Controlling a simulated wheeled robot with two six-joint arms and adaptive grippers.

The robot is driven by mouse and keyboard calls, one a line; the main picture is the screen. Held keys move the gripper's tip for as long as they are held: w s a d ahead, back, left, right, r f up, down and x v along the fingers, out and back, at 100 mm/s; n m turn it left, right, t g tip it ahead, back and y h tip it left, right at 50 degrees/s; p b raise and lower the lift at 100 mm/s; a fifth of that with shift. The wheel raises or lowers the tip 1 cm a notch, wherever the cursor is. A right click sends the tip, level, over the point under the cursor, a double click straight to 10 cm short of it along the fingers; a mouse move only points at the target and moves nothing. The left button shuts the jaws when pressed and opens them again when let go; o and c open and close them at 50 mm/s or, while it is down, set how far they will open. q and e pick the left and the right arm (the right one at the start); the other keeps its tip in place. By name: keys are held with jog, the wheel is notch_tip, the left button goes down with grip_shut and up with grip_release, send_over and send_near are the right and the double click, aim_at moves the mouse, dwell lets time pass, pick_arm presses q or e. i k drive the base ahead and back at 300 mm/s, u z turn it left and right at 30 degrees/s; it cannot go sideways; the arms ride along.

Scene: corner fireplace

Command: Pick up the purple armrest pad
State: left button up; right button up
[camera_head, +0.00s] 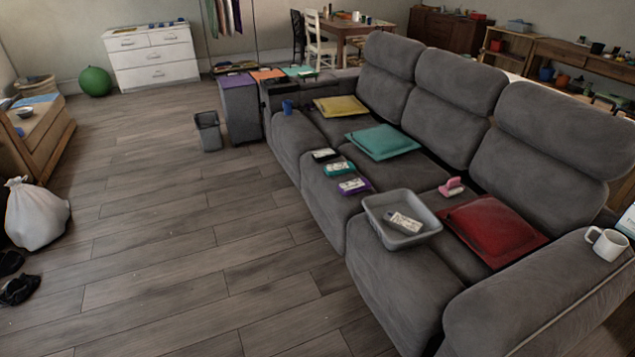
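A flat purple pad (237,80) lies on top of a narrow grey cabinet (240,112) past the far end of the sofa. It looks like the purple armrest pad. An orange pad (267,74) and a green pad (298,71) lie in a row to its right. Another purple item (361,186), small and with a pale device on it, lies on the sofa's front cushion edge. Neither of my grippers is in view.
The grey sofa (375,246) fills the right side, holding yellow, teal and red cushions and a grey tray (372,208). A grey bin (208,132) stands left of the cabinet. A white bag (36,215) sits at left. The wooden floor between is mostly clear.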

aim_at(357, 185)
jog(key=u, duration=0.65)
jog(key=i, duration=2.25)
jog(key=z, duration=0.95)
jog(key=i, duration=0.8)
jog(key=z, duration=0.9)
